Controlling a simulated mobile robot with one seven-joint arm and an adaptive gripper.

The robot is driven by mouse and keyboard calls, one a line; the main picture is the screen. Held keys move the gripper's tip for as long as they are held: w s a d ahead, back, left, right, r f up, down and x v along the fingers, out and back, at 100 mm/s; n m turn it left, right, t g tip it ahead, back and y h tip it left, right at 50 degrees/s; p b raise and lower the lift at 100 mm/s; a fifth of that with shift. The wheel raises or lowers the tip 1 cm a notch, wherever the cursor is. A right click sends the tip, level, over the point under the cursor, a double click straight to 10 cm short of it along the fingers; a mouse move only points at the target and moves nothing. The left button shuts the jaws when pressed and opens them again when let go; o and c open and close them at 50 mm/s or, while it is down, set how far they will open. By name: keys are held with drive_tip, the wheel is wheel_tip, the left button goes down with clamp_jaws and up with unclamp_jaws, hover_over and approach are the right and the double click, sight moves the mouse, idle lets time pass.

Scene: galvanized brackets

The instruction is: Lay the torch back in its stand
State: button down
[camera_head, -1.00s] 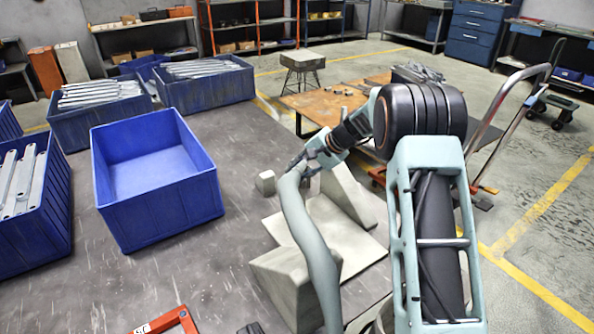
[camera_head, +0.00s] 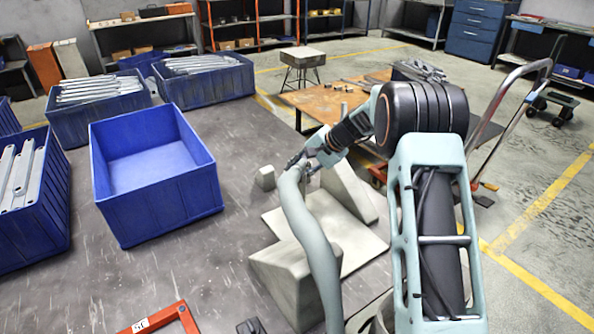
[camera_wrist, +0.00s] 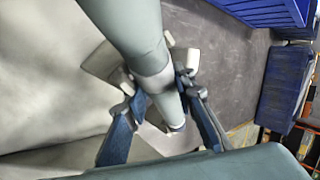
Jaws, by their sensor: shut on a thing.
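The torch (camera_head: 314,235) is a long, curved, grey-green tube in the head view, running from my gripper down to the bottom edge. My gripper (camera_head: 306,163) is shut on its far end. In the wrist view the torch (camera_wrist: 133,38) passes between the blue fingers (camera_wrist: 160,92), with a paler band at the grip. The stand (camera_head: 345,247) is a pale grey plate with a front block and a sloped back block. The torch passes in front of the stand's front block in the picture; I cannot tell whether they touch.
An empty blue crate (camera_head: 205,200) stands left of the stand. Blue crates of metal brackets (camera_head: 95,88) stand behind and left. A small grey block (camera_head: 266,178) sits near my gripper. A red frame (camera_head: 165,318) lies at the bottom. Dark surface between crate and stand is clear.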

drive_tip(key=shift+f, duration=0.1)
drive_tip(key=c, duration=1.7)
unclamp_jaws()
drive_tip(key=shift+o, duration=0.8)
drive_tip(key=v, duration=1.2)
